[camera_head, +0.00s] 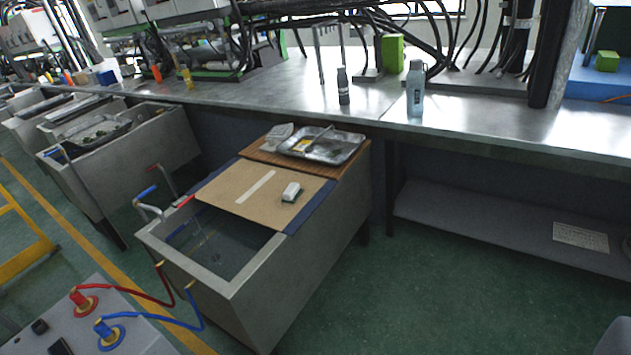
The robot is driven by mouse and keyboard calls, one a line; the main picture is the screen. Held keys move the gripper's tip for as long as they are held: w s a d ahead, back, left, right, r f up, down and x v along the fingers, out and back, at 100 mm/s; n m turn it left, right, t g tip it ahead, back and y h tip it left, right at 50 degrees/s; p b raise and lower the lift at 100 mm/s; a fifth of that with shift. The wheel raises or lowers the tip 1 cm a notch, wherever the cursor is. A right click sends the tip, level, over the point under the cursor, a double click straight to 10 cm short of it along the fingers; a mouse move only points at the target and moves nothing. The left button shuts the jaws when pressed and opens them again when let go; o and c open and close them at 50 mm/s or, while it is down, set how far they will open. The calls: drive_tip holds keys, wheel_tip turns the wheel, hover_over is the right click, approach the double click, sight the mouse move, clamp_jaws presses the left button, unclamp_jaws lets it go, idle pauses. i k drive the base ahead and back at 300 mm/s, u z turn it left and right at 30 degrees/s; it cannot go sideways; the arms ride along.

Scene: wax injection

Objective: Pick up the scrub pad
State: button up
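A small white block with a darker edge (291,191), which looks like the scrub pad, lies on the tan board (235,185) over the sink in the middle of the view. It is too small to be sure of its material. A pale strip (256,187) lies on the board to its left. A metal tray (322,146) with small items sits behind it on a brown slatted board (266,152), with a crumpled whitish cloth (277,136) at the tray's left. My gripper is not in view.
The grey sink (281,297) has open water at its front left, with red and blue taps and hoses. A long metal bench (455,114) behind bears two bottles (415,88) and a green block (392,54).

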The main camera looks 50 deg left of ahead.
sight(293, 192)
drive_tip(key=u, duration=0.15)
drive_tip(key=i, duration=1.3)
drive_tip(key=u, duration=0.95)
drive_tip(key=i, duration=1.3)
drive_tip(key=u, duration=0.8)
drive_tip(key=i, duration=0.35)
drive_tip(key=u, duration=0.15)
